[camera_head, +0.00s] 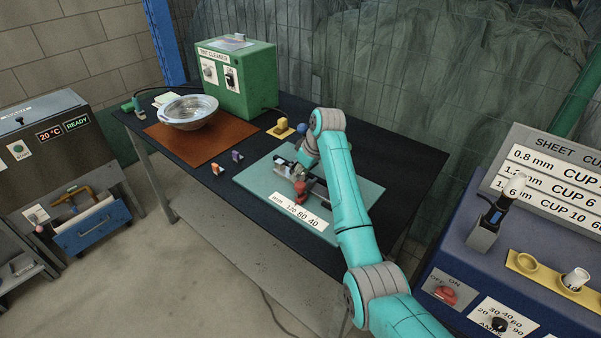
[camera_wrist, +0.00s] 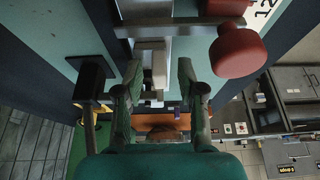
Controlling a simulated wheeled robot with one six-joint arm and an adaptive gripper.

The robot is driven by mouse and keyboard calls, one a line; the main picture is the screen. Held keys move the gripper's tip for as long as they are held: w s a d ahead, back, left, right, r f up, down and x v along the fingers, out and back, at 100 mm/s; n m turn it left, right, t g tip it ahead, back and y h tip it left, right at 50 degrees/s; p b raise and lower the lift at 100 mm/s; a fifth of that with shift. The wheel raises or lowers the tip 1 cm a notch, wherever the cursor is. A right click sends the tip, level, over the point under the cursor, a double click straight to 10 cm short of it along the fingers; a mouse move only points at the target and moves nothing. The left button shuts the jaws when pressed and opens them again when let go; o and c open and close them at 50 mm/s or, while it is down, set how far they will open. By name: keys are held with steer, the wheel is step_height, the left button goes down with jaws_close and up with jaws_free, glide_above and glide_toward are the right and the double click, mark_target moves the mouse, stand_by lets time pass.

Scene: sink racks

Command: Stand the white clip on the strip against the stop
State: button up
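My gripper (camera_head: 287,172) is low over a pale green board (camera_head: 354,204). In the wrist view its two green fingers (camera_wrist: 158,80) are apart. A small white block (camera_wrist: 159,66) shows between them, with a gap on each side. It looks like the white clip, but I cannot be sure. Behind it a grey metal bar (camera_wrist: 180,27) runs across the view; I cannot tell whether this is the strip or the stop. In the head view my arm and gripper hide most of this spot.
A red knob (camera_head: 300,189) and a white scale label (camera_head: 301,213) are near my gripper. Small clips (camera_head: 213,169) stand left of the board. The table right of the board is clear.

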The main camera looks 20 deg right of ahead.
steer(key=v, duration=1.2)
steer(key=shift+r, duration=0.1)
